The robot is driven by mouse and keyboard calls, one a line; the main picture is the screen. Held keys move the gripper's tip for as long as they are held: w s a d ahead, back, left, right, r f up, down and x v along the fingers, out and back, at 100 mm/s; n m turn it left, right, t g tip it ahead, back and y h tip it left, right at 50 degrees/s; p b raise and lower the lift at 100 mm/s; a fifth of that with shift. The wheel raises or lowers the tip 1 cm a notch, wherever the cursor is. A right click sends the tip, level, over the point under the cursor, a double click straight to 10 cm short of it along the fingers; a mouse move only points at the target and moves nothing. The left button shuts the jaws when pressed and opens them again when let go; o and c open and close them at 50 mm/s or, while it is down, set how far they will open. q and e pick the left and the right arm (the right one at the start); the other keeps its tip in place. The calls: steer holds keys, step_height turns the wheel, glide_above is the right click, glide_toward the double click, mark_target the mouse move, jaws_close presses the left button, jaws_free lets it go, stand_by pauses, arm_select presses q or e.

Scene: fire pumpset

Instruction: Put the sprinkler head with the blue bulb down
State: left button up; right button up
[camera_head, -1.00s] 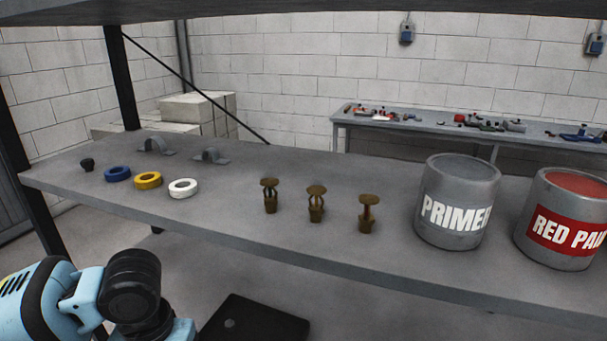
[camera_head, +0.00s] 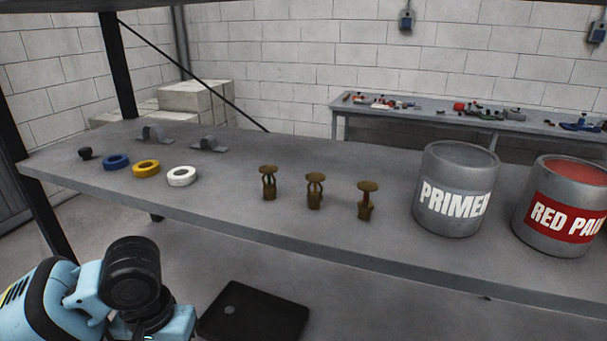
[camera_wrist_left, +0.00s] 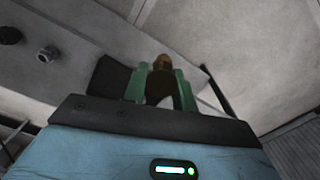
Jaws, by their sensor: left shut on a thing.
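My left gripper (camera_wrist_left: 160,86) shows in the left wrist view, with its two green fingers shut on a small brass-brown sprinkler head (camera_wrist_left: 162,63). The bulb colour of this head cannot be made out. In the head view, my left arm shows at the lower left, and its gripper is out of frame. Three brass sprinkler heads stand upright in a row on the grey shelf (camera_head: 235,205): the left one (camera_head: 269,184) has a greenish bulb, the middle one (camera_head: 315,191) has an unclear bulb colour, and the right one (camera_head: 366,201) has a red bulb. My right gripper is not in view.
Blue (camera_head: 117,162), yellow (camera_head: 146,169) and white tape rolls (camera_head: 181,177) lie on the shelf's left. A primer can (camera_head: 455,195) and a red paint can (camera_head: 563,210) stand on its right. The shelf is clear between the white roll and the left head.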

arm_select(q)
steer(key=s+f, duration=0.4)
steer(key=f, duration=1.1)
